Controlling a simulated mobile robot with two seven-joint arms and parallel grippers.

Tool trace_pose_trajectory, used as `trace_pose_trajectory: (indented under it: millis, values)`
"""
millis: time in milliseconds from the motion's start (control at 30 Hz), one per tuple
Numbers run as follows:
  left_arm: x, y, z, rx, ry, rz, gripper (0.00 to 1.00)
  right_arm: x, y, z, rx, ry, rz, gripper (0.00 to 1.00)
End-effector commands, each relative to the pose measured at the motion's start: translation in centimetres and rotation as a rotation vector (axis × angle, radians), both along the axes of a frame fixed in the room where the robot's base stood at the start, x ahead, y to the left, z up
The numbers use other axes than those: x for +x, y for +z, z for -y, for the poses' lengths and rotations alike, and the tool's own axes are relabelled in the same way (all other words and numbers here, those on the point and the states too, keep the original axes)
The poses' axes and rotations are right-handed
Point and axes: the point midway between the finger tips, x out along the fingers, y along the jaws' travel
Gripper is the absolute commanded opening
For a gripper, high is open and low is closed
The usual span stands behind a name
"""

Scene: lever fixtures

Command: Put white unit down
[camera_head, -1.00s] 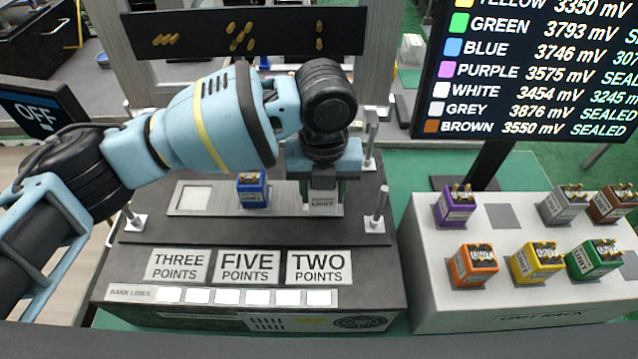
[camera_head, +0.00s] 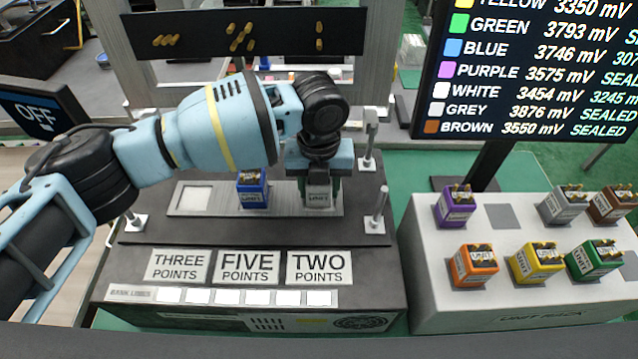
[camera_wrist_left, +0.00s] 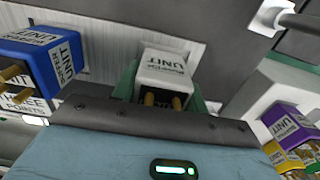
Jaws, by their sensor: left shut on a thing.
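The white unit (camera_head: 318,198) is between the fingers of my left gripper (camera_head: 320,185), over the right part of the light strip on the dark bench fixture (camera_head: 145,230). My left gripper is shut on it. In the left wrist view the white unit (camera_wrist_left: 165,75) shows its label and brass pins between the green fingers. Its underside is hidden, so I cannot tell whether it touches the strip. The blue unit (camera_head: 252,190) stands upright on the strip to its left. My right gripper is not in view.
Metal posts (camera_head: 376,212) stand at the fixture's corners. A white rack (camera_head: 430,290) on the right holds purple, grey, brown, orange, yellow and green units, with one bare dark slot (camera_head: 503,216). A screen (camera_head: 530,70) stands behind it. The strip's left pocket (camera_head: 192,198) is empty.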

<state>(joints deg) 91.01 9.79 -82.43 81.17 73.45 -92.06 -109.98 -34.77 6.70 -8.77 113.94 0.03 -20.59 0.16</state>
Motion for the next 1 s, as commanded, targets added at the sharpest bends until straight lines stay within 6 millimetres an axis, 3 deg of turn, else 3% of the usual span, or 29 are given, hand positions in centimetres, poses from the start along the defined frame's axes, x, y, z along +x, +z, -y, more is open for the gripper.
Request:
trace_pose_trajectory:
  millis: [233, 267, 400, 767, 1000]
  values:
    - [0.0, -0.4, 0.0, -0.001, 0.0, -0.001, 0.17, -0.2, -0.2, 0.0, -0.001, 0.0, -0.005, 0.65]
    - [0.0, -0.4, 0.0, 0.0, 0.0, 0.0, 0.46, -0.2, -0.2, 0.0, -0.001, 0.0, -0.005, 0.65]
    - [0.0, -0.3, 0.0, 0.0, 0.0, 0.0, 0.64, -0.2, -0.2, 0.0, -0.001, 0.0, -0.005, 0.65]
    - [0.0, 0.1, 0.0, 0.0, 0.0, 0.002, 0.65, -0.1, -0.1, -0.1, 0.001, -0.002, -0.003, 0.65]
    - [0.0, 3.5, 0.0, -0.002, 0.0, 0.003, 0.65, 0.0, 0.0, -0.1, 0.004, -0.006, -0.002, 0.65]
